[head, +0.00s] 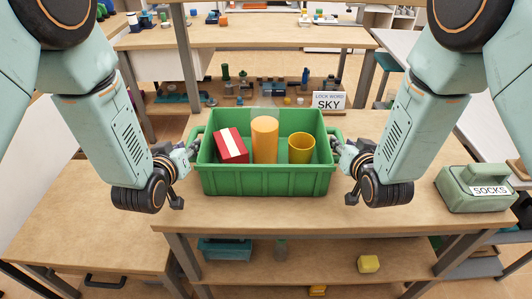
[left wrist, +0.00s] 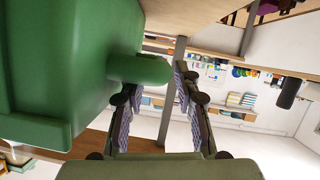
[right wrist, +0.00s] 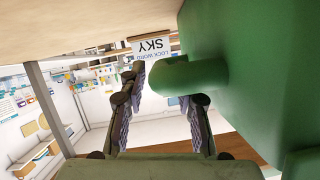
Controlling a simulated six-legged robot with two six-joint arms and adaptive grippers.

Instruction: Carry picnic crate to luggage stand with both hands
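The green picnic crate (head: 265,182) stands upright on the wooden table in front of me. It holds a red box with a white stripe (head: 231,146), an orange cylinder (head: 264,139) and a yellow cup (head: 301,148). My left gripper (head: 192,148) is at the crate's left handle, its fingers apart around the handle (left wrist: 140,69) in the left wrist view. My right gripper (head: 338,146) is at the right handle, its fingers apart around the handle (right wrist: 185,75) in the right wrist view. I cannot pick out a luggage stand.
A green lidded box marked SOCKS (head: 476,188) stands to the right. A sign reading LOCK WORD SKY (head: 328,101) stands behind the crate, near several small items. The table (head: 260,212) is clear in front of the crate. A yellow block (head: 368,264) lies on the lower shelf.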

